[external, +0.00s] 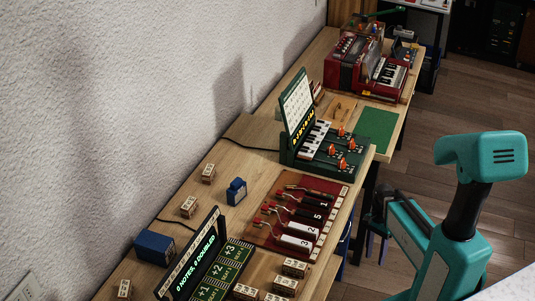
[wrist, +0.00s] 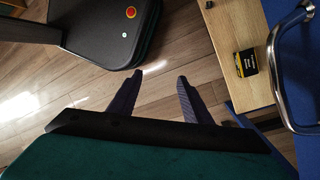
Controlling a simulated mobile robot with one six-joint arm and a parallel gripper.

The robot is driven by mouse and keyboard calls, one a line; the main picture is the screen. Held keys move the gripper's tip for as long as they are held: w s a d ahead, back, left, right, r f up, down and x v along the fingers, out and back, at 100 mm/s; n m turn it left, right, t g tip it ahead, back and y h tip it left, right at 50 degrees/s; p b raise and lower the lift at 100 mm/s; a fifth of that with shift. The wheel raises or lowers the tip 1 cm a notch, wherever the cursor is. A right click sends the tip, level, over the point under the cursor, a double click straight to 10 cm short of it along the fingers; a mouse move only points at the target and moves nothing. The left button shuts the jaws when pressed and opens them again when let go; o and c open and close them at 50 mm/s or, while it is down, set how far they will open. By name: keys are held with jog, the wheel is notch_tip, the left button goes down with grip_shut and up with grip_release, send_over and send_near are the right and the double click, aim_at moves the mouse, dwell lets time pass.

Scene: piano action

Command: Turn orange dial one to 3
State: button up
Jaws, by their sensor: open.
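Several orange dials (external: 342,163) stand on the front of a green keyboard device (external: 300,159) in the external view. The device has an upright lettered panel (external: 297,101) and sits on the wooden table. I cannot tell which dial is number one, nor read any dial's setting. My gripper (external: 376,243) hangs over the floor to the right of the table, apart from the device. In the wrist view my gripper (wrist: 160,77) shows two dark fingers spread apart with nothing between them. No dial shows in the wrist view.
A red board with numbered levers (external: 292,215) and a green-lit display unit (external: 205,262) lie nearer on the table. A green mat (external: 378,129) and a red accordion (external: 351,62) are farther back.

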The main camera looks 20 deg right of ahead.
jog(key=w+d+r+m+t+p, duration=0.1)
jog(key=w+r+m+p, duration=0.15)
jog(key=w+r, duration=0.55)
jog(key=w+d+r+m+t+p, duration=0.1)
jog(key=w+r+m+t, duration=0.2)
jog(key=r, duration=0.8)
notch_tip(320, 180, up, 22)
jog(key=m+t+y+p, duration=0.2)
jog(key=m+p, duration=0.3)
jog(key=m, duration=0.1)
send_over(343, 160)
jog(key=s+d, duration=0.4)
jog(key=shift+s+f+b, duration=0.1)
jog(key=shift+f+b, duration=0.1)
jog(key=shift+b, duration=0.1)
jog(key=shift+f, duration=0.1)
jog(key=shift+w+p+x, duration=0.2)
jog(key=shift+p+x, duration=1.4)
jog(key=shift+x, duration=5.25)
jog(key=shift+d, duration=0.15)
jog(key=shift+c, duration=0.6)
jog(key=c, duration=1)
jog(key=shift+o, duration=0.2)
